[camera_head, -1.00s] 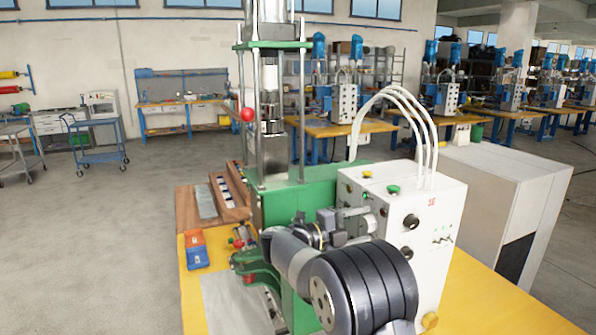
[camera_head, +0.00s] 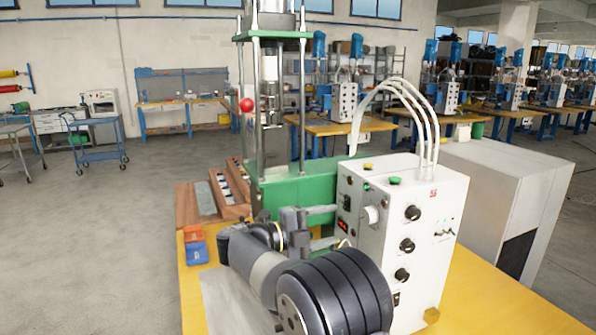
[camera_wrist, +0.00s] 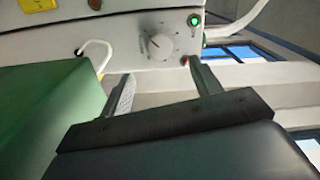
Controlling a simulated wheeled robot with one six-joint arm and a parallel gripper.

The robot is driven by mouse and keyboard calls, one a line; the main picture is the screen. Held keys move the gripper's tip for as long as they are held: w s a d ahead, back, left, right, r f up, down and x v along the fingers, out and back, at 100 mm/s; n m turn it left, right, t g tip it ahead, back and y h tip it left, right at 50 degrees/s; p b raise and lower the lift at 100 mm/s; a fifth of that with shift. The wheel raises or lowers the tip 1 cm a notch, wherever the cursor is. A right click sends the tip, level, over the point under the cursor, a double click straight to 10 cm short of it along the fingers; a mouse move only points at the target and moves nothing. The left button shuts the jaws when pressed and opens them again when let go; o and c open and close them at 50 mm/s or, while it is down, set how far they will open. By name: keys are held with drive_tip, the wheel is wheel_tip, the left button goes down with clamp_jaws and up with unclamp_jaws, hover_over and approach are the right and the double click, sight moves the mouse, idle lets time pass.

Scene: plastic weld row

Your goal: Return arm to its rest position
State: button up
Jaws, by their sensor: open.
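My arm is folded low in front of the machine in the head view, its dark ringed joint nearest the camera. My gripper (camera_wrist: 160,88) shows in the wrist view with its two fingers spread apart and nothing between them. In the head view the gripper lies beside the white control box (camera_head: 400,235), and its fingertips are hard to make out there. In the wrist view the box's panel, with a white knob (camera_wrist: 158,46) and a lit green switch (camera_wrist: 194,20), lies beyond the fingers. I cannot tell the exact gap.
The green press (camera_head: 300,190) stands behind my arm on the yellow table (camera_head: 480,300). A white cabinet (camera_head: 510,190) stands at the right. Open floor lies to the left.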

sight(365, 217)
drive_tip(key=shift+v, duration=1.1)
drive_tip(key=shift+m, duration=0.3)
drive_tip(key=p+x, duration=0.2)
drive_tip(key=x, duration=0.9)
drive_tip(key=shift+d+f, duration=0.15)
drive_tip(key=shift+d, duration=0.1)
drive_tip(key=shift+a+m+b, duration=0.15)
drive_tip(key=shift+m+b, duration=0.5)
drive_tip(key=shift+m, duration=0.35)
drive_tip(key=m+b, duration=0.2)
drive_tip(key=m, duration=0.1)
drive_tip(key=shift+m, duration=0.3)
drive_tip(key=m+b, duration=0.1)
drive_tip(key=m, duration=0.4)
drive_tip(key=shift+b, duration=0.4)
drive_tip(key=m, duration=0.6)
drive_tip(key=m+p, duration=0.1)
drive_tip(key=m, duration=0.1)
drive_tip(key=shift+r+p, duration=0.3)
drive_tip(key=shift+m+p, duration=0.4)
drive_tip(key=shift+m, duration=0.6)
drive_tip(key=shift+f, duration=0.1)
